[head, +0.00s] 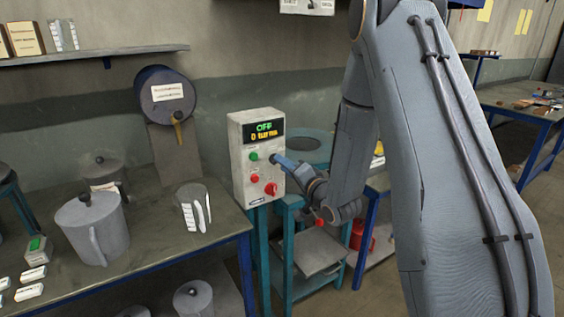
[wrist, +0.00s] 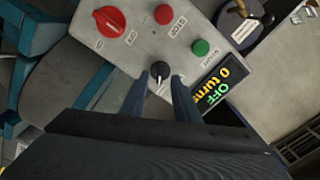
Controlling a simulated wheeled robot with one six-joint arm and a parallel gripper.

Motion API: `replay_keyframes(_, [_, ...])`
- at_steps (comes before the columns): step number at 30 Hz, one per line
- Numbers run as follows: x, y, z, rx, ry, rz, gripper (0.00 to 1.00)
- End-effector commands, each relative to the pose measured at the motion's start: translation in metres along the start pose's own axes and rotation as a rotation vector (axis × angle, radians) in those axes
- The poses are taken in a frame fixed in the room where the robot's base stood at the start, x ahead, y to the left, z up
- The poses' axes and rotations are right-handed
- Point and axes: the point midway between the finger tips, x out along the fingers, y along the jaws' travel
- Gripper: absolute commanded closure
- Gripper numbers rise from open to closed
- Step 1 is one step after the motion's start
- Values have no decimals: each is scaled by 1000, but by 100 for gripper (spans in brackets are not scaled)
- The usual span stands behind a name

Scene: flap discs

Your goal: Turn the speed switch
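The control box (head: 243,190) stands upright on a teal stand, with a display (head: 264,130) reading "OFF" and "0 turns". In the wrist view, the black knob (wrist: 160,70), which looks like the speed switch, sits at the panel's edge by the display (wrist: 218,85). My gripper (wrist: 162,78) has its two blue fingers on either side of this knob, with gaps showing at the sides; contact cannot be made out. In the head view my gripper (head: 275,158) is at the panel's right side and covers the knob.
The panel also has a green button (wrist: 201,47), a red button (wrist: 164,14) and a larger red rotary switch (wrist: 109,21) close by. A workbench (head: 150,250) with a lidded grey pot (head: 92,230) is at the left. A teal ring-shaped machine part (head: 308,146) is behind my gripper.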

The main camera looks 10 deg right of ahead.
Motion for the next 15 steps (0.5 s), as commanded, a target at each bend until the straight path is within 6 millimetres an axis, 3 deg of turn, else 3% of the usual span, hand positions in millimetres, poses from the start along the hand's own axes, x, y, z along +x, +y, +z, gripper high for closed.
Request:
replay_keyframes(6, [17,0,0,0,-1,1,72])
replay_keyframes(15, [19,0,0,0,0,1,75])
